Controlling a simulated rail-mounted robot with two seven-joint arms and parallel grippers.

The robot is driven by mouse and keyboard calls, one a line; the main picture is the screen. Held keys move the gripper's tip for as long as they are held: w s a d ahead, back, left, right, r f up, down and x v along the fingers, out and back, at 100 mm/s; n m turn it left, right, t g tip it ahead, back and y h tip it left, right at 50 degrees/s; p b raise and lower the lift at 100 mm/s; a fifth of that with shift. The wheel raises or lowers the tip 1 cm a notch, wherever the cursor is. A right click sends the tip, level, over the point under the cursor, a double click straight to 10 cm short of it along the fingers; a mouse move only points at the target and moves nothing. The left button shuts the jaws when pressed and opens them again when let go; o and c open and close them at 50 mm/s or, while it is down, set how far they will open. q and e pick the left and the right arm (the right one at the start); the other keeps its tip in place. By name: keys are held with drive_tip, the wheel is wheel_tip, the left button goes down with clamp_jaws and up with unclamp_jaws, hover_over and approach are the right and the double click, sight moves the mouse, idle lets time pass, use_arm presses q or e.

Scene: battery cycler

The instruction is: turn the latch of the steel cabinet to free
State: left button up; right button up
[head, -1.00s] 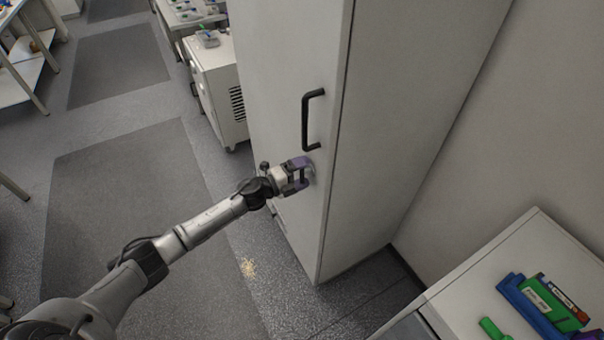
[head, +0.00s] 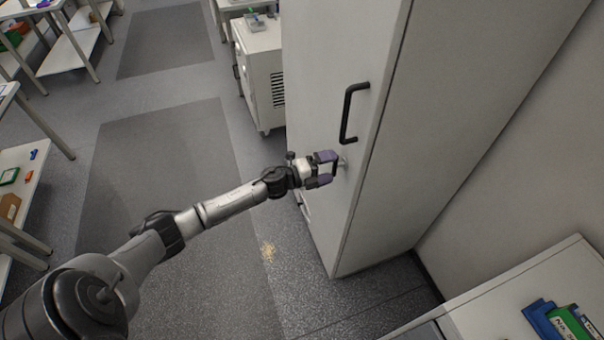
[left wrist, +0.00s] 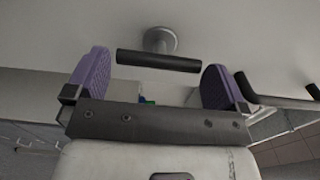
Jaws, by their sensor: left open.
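The tall white steel cabinet (head: 335,60) stands right of centre in the head view. Its latch (head: 342,161) is small and pale on the door, below the black pull handle (head: 354,112). In the left wrist view the latch shows as a dark bar (left wrist: 140,59) in front of a round silver base (left wrist: 159,39). My left gripper (head: 331,169) is open just in front of the latch. My right gripper is not in view.
The black pull handle also shows at the right in the left wrist view (left wrist: 275,100). A white wheeled unit (head: 262,85) stands behind the cabinet. A white counter (head: 500,310) with blue and green items is at lower right.

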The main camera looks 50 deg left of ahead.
use_arm(q)
drive_tip(key=v, duration=1.1)
drive_tip(key=shift+s+a, duration=0.1)
idle(0.4)
